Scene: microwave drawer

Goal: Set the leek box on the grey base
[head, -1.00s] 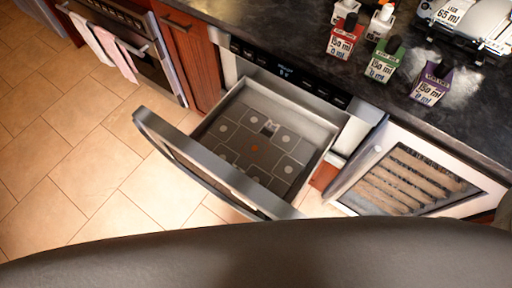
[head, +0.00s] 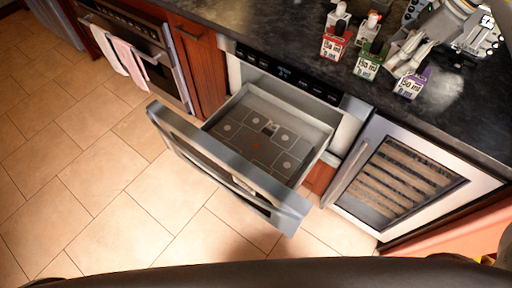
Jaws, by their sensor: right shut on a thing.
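My right gripper (head: 412,40) is over the dark counter at the upper right. It is shut on what appears to be the leek box (head: 413,12), a pale box with dark print at the top edge, partly hidden by the gripper. The gripper's grey fingers reach down just behind and above the green and purple boxes. I cannot make out the grey base clearly. My left gripper is not in view.
A red box (head: 335,44), a green box (head: 368,64) and a purple box (head: 411,84) stand on the counter (head: 470,110). Below, the microwave drawer (head: 305,148) is open and empty. A glass-fronted cooler (head: 410,180) is at its right.

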